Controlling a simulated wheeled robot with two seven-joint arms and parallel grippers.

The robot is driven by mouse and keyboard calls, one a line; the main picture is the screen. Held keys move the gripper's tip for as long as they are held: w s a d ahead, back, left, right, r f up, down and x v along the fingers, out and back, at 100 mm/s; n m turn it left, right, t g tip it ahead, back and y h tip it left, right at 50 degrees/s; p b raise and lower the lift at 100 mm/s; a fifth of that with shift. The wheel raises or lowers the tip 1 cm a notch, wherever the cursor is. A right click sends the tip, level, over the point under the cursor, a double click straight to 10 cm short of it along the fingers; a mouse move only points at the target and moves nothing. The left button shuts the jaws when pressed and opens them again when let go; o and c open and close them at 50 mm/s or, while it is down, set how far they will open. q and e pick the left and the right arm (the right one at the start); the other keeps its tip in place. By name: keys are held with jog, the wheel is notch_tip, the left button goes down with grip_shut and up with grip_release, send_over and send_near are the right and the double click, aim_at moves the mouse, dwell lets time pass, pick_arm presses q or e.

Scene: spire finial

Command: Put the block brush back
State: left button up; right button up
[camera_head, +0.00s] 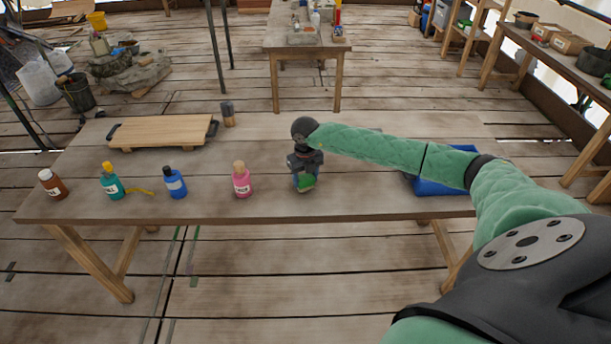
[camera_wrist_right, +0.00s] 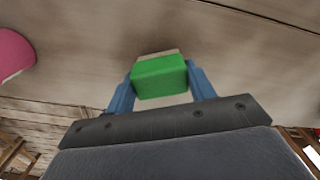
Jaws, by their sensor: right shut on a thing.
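The block brush has a green body (camera_wrist_right: 159,77) with a pale tan part (camera_wrist_right: 158,53) showing beyond it. My right gripper (camera_wrist_right: 160,85) is shut on it, with a blue finger on each side in the right wrist view. In the head view my right gripper (camera_head: 305,178) hangs down over the front middle of the table, with the green brush (camera_head: 306,182) at its tips. I cannot tell whether the brush touches the tabletop (camera_head: 270,150). My left gripper is not in view.
A pink bottle (camera_head: 242,180), blue bottle (camera_head: 174,183), teal bottle (camera_head: 111,181) and brown bottle (camera_head: 52,184) stand along the front left. A wooden board (camera_head: 162,131) and a dark-topped cylinder (camera_head: 228,114) are behind. A blue tray (camera_head: 445,187) lies right, partly hidden by my arm.

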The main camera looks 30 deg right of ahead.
jog(key=shift+f, duration=0.15)
jog(key=shift+s, duration=0.1)
jog(key=shift+f, duration=0.15)
jog(key=o, duration=0.9)
jog(key=shift+r, duration=0.2)
